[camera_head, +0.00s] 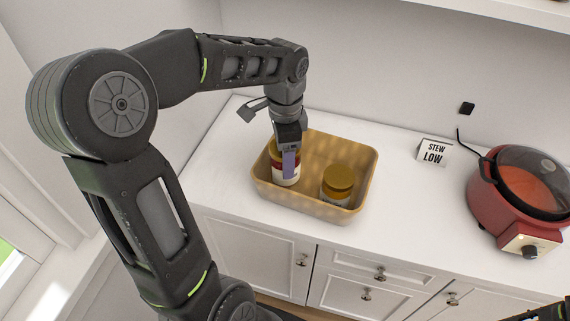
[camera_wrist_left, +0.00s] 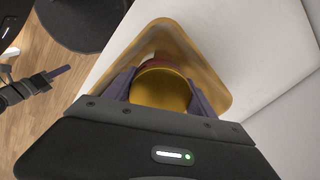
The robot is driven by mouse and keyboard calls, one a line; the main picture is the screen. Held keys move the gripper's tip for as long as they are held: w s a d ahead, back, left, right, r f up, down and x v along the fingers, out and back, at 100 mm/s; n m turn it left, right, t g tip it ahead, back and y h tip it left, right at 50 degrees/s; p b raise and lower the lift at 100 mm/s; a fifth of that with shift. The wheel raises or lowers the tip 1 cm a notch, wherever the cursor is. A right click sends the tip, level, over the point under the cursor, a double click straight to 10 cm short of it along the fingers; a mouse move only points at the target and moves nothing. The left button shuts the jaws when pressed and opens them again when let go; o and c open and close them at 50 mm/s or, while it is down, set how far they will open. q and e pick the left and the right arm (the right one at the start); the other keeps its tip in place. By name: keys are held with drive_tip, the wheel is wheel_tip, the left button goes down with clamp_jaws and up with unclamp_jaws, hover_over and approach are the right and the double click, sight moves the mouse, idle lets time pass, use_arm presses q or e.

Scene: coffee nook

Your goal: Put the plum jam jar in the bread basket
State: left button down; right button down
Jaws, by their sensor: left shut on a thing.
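A jar with a gold lid, dark red contents and a pale label, the plum jam jar by its colour (camera_head: 277,171), is upright within the left part of the tan bread basket (camera_head: 358,193). My left gripper (camera_head: 290,158) is shut on this jar from above. In the left wrist view, its two purple fingers (camera_wrist_left: 160,92) flank the gold lid. I cannot tell whether the jar's base touches the basket floor. My right gripper (camera_wrist_left: 52,76) shows small at the left of the left wrist view; its opening is unclear.
A second gold-lidded jar with amber contents (camera_head: 338,184) stands in the basket's right part. A red cooker (camera_head: 507,215) and a "STEW LOW" sign (camera_head: 433,152) stand farther right.

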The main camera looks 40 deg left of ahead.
use_arm(q)
drive_tip(key=shift+f, duration=1.75)
drive_tip(key=shift+f, duration=0.2)
drive_tip(key=c, duration=0.6)
unclamp_jaws()
drive_tip(key=shift+r, duration=0.1)
wheel_tip(320, 180, up, 12)
drive_tip(key=shift+r, duration=0.1)
